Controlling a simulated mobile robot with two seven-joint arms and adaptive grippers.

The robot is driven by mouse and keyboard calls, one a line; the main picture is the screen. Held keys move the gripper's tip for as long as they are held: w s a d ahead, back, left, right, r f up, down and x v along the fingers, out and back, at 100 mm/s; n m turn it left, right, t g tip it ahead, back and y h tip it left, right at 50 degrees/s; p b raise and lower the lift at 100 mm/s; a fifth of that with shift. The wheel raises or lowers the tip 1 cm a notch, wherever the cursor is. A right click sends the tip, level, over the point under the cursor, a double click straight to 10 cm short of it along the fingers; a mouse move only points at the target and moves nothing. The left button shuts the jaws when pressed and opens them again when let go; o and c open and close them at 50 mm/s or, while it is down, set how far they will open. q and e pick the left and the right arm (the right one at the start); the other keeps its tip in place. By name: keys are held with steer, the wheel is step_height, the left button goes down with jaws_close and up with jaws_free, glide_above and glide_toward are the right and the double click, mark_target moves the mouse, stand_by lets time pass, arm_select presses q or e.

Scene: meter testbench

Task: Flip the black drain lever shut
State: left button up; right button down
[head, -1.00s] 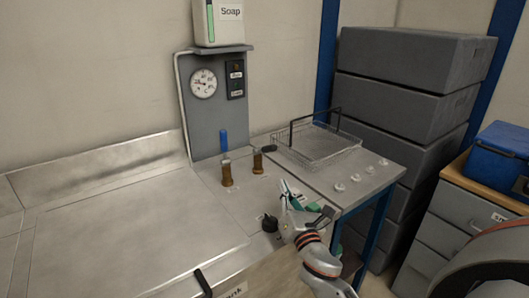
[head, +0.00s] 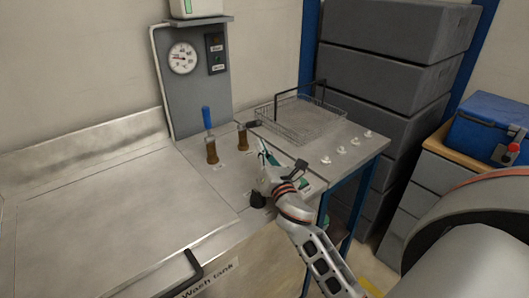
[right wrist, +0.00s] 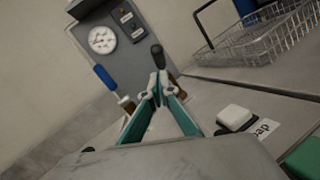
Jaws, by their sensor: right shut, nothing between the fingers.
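The black drain lever (head: 253,124) sits on a brass valve (head: 242,138) at the back of the steel bench, its handle pointing right and roughly level in the head view. In the right wrist view the black lever (right wrist: 157,55) stands just beyond my fingertips. My right gripper (head: 266,152) is shut and empty, in front of the valve and slightly right of it. Its teal fingers (right wrist: 157,94) converge toward the lever and partly hide the valve. Contact cannot be told. My left gripper is not in view.
A blue upright lever (head: 207,117) on a second brass valve stands to the left. A wire basket (head: 290,118) sits behind on the right. A gauge panel (head: 190,90) rises behind. A black knob (head: 258,200) is near the front edge. The wash tank lid (head: 110,225) is clear.

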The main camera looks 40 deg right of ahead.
mark_target(250, 125)
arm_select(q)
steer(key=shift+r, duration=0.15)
arm_select(e)
steer(key=x, duration=0.5)
steer(key=shift+w, duration=0.1)
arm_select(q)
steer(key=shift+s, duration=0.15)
